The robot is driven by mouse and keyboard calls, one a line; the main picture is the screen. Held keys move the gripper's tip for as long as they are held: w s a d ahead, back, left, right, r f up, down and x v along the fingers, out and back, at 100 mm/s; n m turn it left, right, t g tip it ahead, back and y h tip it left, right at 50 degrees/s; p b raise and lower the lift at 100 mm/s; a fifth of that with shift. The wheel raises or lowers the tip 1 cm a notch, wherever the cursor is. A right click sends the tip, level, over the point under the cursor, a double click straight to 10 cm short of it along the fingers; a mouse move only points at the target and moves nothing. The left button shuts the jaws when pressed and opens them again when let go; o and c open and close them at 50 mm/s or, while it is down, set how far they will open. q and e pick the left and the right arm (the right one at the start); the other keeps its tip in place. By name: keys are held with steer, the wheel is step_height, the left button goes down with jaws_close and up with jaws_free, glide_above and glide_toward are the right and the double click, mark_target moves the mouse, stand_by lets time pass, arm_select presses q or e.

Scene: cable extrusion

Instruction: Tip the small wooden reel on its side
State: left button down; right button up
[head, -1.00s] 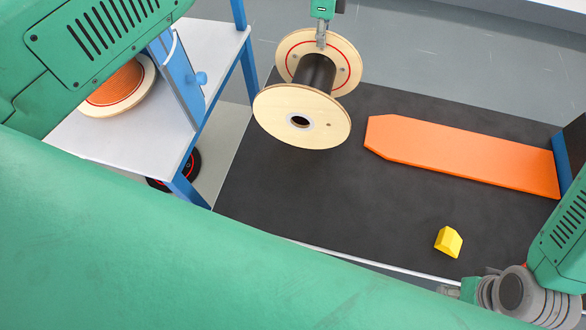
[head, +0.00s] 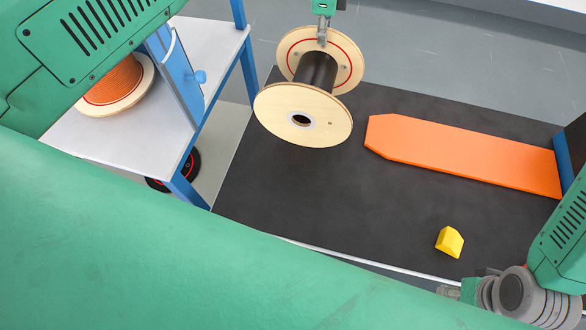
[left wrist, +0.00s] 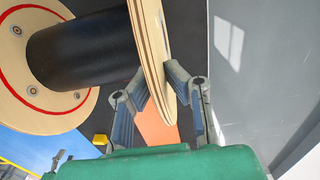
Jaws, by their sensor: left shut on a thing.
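The small wooden reel (head: 300,112) has two pale round flanges, a red ring on the far one, and a black core. In the head view its axle lies at a slant, with one flange face turned toward me. My left gripper (head: 322,38) is at the far flange's upper rim. In the left wrist view my left gripper (left wrist: 155,80) has its fingers on both sides of a flange edge of the reel (left wrist: 80,60), shut on it. I cannot tell if the reel touches the mat. My right gripper (head: 449,292) barely shows at the lower right.
An orange ramp-like board (head: 465,155) lies on the black mat (head: 310,200), with a yellow block (head: 450,241) near its front edge. A white shelf (head: 130,145) at left holds a reel of orange cable (head: 117,90). The mat's front middle is clear.

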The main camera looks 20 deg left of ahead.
arm_select(q)
steer(key=shift+f+b, duration=0.3)
steer(key=shift+f, duration=0.05)
stand_by(0.3)
